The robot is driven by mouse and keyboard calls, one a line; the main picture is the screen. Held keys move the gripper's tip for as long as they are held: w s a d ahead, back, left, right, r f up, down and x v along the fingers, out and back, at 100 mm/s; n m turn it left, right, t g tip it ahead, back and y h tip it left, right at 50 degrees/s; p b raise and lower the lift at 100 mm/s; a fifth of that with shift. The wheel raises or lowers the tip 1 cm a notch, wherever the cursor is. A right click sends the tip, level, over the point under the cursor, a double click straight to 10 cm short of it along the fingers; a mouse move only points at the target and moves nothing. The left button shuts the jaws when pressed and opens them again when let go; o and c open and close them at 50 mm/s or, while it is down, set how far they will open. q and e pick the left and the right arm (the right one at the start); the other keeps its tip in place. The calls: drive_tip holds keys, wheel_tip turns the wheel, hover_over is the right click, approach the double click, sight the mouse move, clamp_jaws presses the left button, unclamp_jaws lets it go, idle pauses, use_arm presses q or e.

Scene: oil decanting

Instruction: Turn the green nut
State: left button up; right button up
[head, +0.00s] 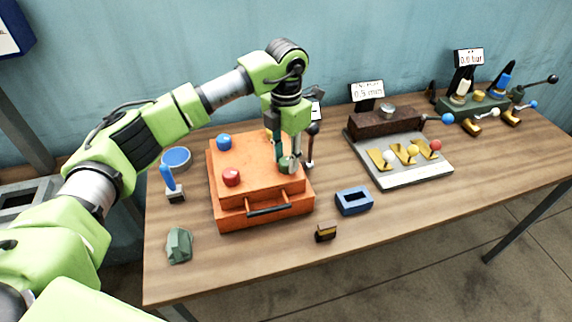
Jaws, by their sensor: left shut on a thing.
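An orange box (262,190) stands on the left part of the table. A blue nut (224,142), a red nut (231,177) and a partly hidden yellow nut (268,134) are on its top. My left gripper (288,163) points down at the box's right front corner. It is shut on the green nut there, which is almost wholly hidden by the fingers. How far the nut is turned cannot be seen. My right gripper is out of view.
A blue block with a slot (353,201), a small black and yellow block (325,232) and a dark green lump (179,245) lie near the front. A blue-handled tool (172,184) stands left of the box. A grey plate (410,172) with levers sits to the right.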

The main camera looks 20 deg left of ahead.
sight(286, 160)
use_arm(q)
drive_tip(key=m+b, duration=0.2)
drive_tip(key=m, duration=0.1)
drive_tip(key=shift+f+m+b, duration=0.1)
drive_tip(key=shift+m+b, duration=0.2)
drive_tip(key=shift+m, duration=0.1)
drive_tip(key=m+b, duration=0.1)
drive_tip(key=m, duration=0.1)
drive_tip(key=shift+m, duration=0.3)
drive_tip(key=m+b, duration=0.2)
drive_tip(key=m, duration=0.1)
drive_tip(key=shift+w+m, duration=0.1)
drive_tip(key=shift+m, duration=0.2)
drive_tip(key=shift+r+m+b, duration=0.2)
drive_tip(key=shift+m+b, duration=0.15)
drive_tip(key=shift+m, duration=1.35)
drive_tip(key=o, duration=1.1)
drive_tip(key=shift+r, duration=0.1)
wheel_tip(286, 160, up, 12)
